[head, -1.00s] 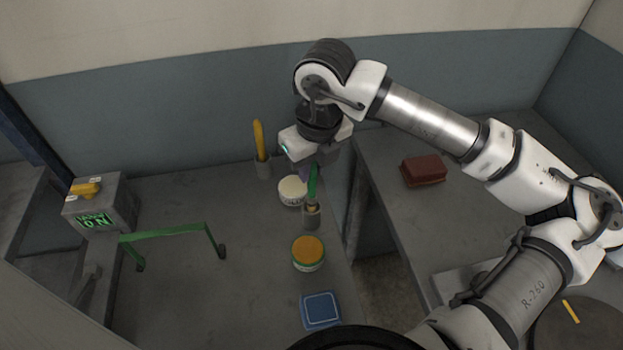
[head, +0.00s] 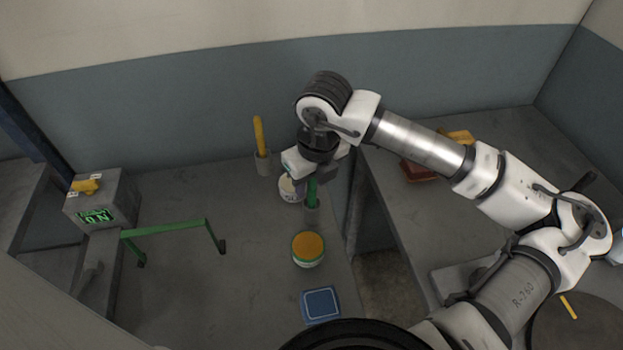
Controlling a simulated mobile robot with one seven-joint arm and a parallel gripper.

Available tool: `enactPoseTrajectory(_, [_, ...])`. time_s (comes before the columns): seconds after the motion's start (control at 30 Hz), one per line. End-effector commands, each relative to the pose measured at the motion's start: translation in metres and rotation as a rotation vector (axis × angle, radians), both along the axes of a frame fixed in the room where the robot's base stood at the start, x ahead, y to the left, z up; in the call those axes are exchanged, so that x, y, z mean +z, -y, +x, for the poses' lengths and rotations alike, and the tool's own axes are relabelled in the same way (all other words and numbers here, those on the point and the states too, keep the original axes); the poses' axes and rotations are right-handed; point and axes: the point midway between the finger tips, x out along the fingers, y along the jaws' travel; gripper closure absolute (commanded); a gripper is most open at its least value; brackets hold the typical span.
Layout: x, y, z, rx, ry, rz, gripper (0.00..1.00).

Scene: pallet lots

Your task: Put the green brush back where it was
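The green brush (head: 312,194) is upright under my gripper (head: 311,181). Its lower end is inside a small grey cup (head: 312,216) on the left bench. My gripper is directly above the cup and appears shut on the brush's upper part; the fingertips are small and partly hidden. A yellow-handled brush (head: 259,135) stands in another grey cup (head: 264,166) near the back wall.
A white jar (head: 288,190) stands close behind the cup, partly hidden by my gripper. An orange-lidded jar (head: 308,247) and a blue square (head: 320,304) are nearer. A green rail (head: 170,229) and switch box (head: 103,205) stand left. A red block (head: 417,173) lies on the right bench.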

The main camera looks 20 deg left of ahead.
Motion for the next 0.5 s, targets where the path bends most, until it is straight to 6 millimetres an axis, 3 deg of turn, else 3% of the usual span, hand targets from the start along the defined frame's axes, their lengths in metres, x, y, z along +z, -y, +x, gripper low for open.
enactPoseTrajectory(0.33, [0.002,0.0,0.0,0.0,0.0,0.0,0.61])
enactPoseTrajectory(0.5, [0.019,0.002,0.0,-0.002,0.004,-0.001,0.61])
